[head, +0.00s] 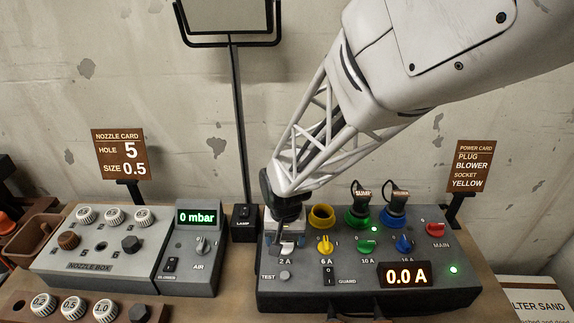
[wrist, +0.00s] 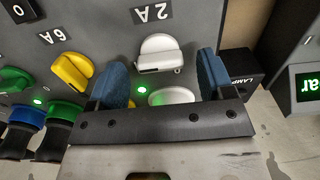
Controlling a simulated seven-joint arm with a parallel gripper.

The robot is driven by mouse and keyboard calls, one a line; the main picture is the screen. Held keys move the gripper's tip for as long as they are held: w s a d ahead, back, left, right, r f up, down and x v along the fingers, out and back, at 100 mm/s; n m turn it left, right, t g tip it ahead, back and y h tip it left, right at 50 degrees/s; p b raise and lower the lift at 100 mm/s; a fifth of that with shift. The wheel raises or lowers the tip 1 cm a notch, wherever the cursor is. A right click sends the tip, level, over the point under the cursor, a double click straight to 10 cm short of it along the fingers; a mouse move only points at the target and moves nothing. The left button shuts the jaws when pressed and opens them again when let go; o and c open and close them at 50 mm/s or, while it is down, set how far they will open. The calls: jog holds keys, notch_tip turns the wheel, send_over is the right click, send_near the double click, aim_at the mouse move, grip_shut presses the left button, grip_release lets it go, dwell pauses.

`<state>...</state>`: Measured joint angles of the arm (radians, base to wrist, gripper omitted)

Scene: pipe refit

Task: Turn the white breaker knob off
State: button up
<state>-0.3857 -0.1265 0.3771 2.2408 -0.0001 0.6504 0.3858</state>
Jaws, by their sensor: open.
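The white breaker knob (wrist: 160,55) shows in the wrist view beside the upside-down "2 A" label. Its grip bar lies roughly across the picture, and a lit green lamp (wrist: 141,90) is close by. My gripper (wrist: 162,80) is open, with a blue finger on each side of the picture and nothing between them in its grasp. The knob is slightly beyond the fingertips in the picture; I see no contact. A white round socket (wrist: 172,97) is partly hidden by the gripper body. In the head view my gripper (head: 288,238) is over the 2 A column and largely covers the knob.
The yellow knob (head: 326,243), green knob (head: 366,247) and blue knob (head: 404,243) stand in a row to the right. Two plugs fill the green and blue sockets behind. The display (head: 404,275) reads 0.0 A. The lamp switch box (head: 245,222) is close on the left.

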jog(key=shift+f, duration=0.45)
jog(key=c, duration=0.9)
